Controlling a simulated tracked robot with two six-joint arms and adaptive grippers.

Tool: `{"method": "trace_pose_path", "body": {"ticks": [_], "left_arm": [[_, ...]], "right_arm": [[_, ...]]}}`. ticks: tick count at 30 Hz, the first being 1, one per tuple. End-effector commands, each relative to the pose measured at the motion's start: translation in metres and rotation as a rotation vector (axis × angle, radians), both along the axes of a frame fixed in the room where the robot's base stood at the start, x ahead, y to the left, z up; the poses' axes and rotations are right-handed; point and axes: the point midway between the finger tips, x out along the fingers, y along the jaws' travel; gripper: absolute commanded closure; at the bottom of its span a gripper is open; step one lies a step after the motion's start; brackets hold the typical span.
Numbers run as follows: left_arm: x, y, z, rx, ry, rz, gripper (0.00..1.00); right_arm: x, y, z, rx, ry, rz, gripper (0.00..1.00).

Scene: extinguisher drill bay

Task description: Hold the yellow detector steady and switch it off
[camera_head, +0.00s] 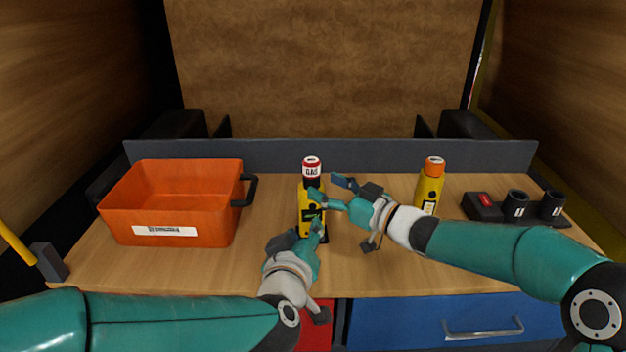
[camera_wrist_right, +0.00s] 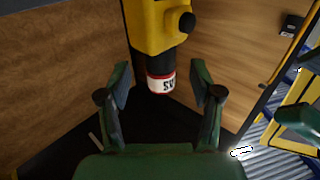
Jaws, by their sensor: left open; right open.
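The yellow detector (camera_head: 304,214) stands upright near the middle of the bench, with a black neck and a red and white cap marked GAS. My left gripper (camera_head: 301,238) is open just in front of its lower body; contact cannot be told. My right gripper (camera_head: 329,190) is open at the detector's upper right, its fingers pointing toward it. In the right wrist view the detector (camera_wrist_right: 158,28) appears upside down, with a dark knob (camera_wrist_right: 187,22) on its side. Its cap lies between the open fingers (camera_wrist_right: 160,82) in the picture, apart from both. Part of its front is hidden by my fingers.
An orange bin (camera_head: 183,237) with a black handle stands at left. A yellow bottle with an orange cap (camera_head: 434,166) stands behind my right wrist. A black holder with cups (camera_head: 515,206) is at far right. A grey ledge (camera_head: 330,152) closes the bench's back.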

Motion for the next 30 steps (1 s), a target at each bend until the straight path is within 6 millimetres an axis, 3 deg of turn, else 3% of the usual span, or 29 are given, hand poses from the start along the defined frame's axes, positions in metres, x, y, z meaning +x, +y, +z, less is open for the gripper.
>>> {"method": "trace_pose_path", "body": {"ticks": [9,21,30], "left_arm": [[0.000,0.000,0.000,0.000,0.000,0.000,0.58],[0.000,-0.001,0.000,0.000,0.000,-0.001,0.58],[0.000,-0.001,0.000,0.000,0.000,-0.001,0.58]], "right_arm": [[0.027,0.031,0.000,0.000,0.000,0.000,0.35],[0.031,0.035,0.000,0.001,0.001,-0.001,0.35],[0.031,0.035,0.000,0.000,0.000,-0.002,0.85]]}}
